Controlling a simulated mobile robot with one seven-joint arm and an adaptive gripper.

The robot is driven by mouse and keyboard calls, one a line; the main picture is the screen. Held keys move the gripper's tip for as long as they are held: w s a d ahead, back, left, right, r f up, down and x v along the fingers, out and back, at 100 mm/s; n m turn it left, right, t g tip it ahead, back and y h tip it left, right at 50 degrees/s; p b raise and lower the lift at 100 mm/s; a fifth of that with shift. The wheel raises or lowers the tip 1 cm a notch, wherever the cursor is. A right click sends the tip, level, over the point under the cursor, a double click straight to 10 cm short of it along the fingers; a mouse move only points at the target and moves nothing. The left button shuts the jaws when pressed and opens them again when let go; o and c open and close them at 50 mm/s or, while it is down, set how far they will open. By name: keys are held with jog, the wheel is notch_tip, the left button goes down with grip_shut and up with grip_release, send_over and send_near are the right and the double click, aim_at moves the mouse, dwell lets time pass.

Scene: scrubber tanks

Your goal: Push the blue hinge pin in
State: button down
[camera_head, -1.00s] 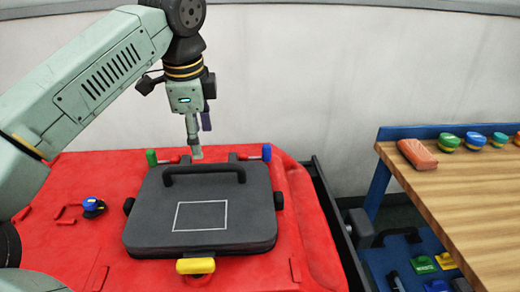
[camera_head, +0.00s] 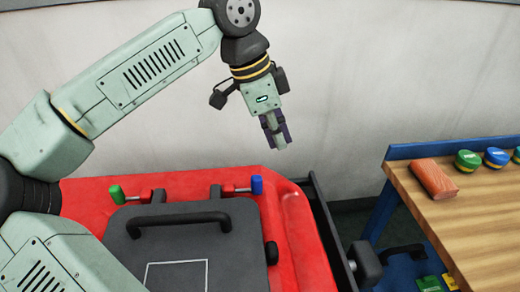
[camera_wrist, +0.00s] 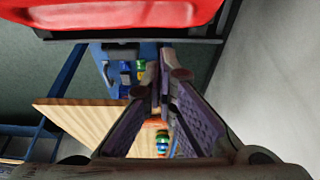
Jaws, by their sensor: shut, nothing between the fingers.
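The blue hinge pin (camera_head: 257,185) sticks out at the right end of the hinge, at the back edge of the dark grey lid (camera_head: 200,250). A short length of its shaft shows between the blue head and the hinge knuckle. The green hinge pin (camera_head: 117,194) sticks out at the left end. My gripper (camera_head: 281,146) is shut and empty, above and a little right of the blue pin and apart from it. In the wrist view my gripper's fingers (camera_wrist: 162,80) reach over the floor beside the red body, and the pins are not seen.
The red machine body (camera_head: 290,215) surrounds the lid, and a black handle (camera_head: 180,220) rises from the lid. At the right stands a wooden-topped table (camera_head: 470,210) with an orange-brown block (camera_head: 433,180) and several round coloured items. A pale wall is behind.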

aim_at(255, 177)
jog(key=f+p, duration=0.2)
jog(key=f, duration=0.2)
jog(key=f+p, duration=0.2)
jog(key=f, duration=0.2)
jog(key=shift+s+a+f, duration=0.15)
jog(key=shift+s+f, duration=0.05)
jog(key=shift+f, duration=0.15)
jog(key=shift+a+f, duration=0.15)
jog(key=shift+a, duration=0.1)
jog(key=shift+a, duration=0.25)
jog(key=a+b, duration=0.1)
jog(key=a, duration=0.2)
jog(key=shift+s+a+f+b, duration=0.1)
jog(key=shift+s+a+b, duration=0.15)
jog(key=shift+s+b, duration=0.15)
jog(key=shift+a, duration=0.15)
jog(key=shift+w, duration=0.15)
